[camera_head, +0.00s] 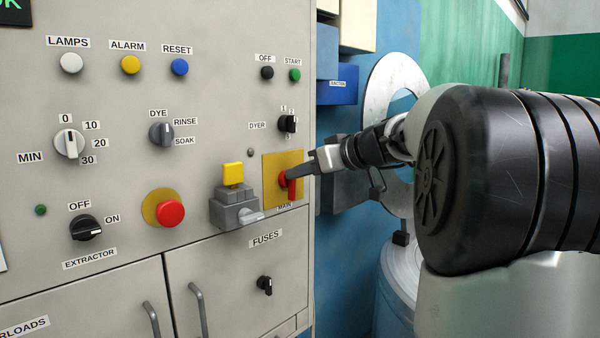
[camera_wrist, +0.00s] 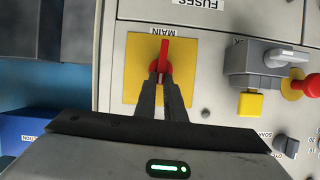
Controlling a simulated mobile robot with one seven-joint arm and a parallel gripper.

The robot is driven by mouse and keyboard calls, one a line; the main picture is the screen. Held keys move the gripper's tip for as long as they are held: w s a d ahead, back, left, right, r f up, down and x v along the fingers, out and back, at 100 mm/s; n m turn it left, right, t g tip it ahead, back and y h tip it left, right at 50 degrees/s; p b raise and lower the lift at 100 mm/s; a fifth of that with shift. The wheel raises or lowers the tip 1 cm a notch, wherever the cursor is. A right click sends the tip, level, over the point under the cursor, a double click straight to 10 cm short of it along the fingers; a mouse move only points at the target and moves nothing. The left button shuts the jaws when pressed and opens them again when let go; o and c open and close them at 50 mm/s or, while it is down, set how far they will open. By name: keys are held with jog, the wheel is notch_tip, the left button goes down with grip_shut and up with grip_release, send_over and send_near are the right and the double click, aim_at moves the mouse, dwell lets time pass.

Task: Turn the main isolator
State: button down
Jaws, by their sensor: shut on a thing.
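The main isolator is a red handle (camera_head: 292,188) on a yellow plate (camera_head: 269,167), at the right edge of the grey panel, above a partly hidden MAIN label. In the wrist view the red handle (camera_wrist: 164,56) stands in line with the fingers, on the yellow plate (camera_wrist: 190,60), with the MAIN label (camera_wrist: 164,31) beyond it. My gripper (camera_head: 288,175) reaches in from the right. Its dark fingertips (camera_wrist: 161,77) are shut on the near part of the red handle. The fingers hide part of the handle and its hub.
A grey socket box with a yellow cover (camera_head: 233,174) protrudes just left of the isolator. Further left are a red mushroom button (camera_head: 170,213) and several knobs. Below is the FUSES door (camera_head: 235,280). A blue box (camera_head: 337,92) projects beyond the panel's right edge.

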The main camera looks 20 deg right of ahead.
jog(key=shift+w+d+f+m+t+y+p, duration=0.15)
jog(key=shift+d+f+m+y+p, duration=0.3)
jog(key=shift+m+y, duration=1.25)
jog(key=shift+w+d+f+m+t+y+p, duration=0.1)
jog(key=shift+d+f+m+y+p, duration=0.45)
jog(key=shift+m, duration=2.1)
jog(key=shift+w+d+f+m+t+y+p, duration=0.25)
jog(key=shift+m+y, duration=1.1)
jog(key=shift+m, duration=0.8)
jog(key=shift+s+a, duration=0.1)
jog(key=c, duration=1.8)
grip_release()
jog(key=shift+c, duration=0.2)
jog(key=p+v, duration=0.1)
jog(key=v, duration=1.6)
jog(key=shift+d, duration=0.3)
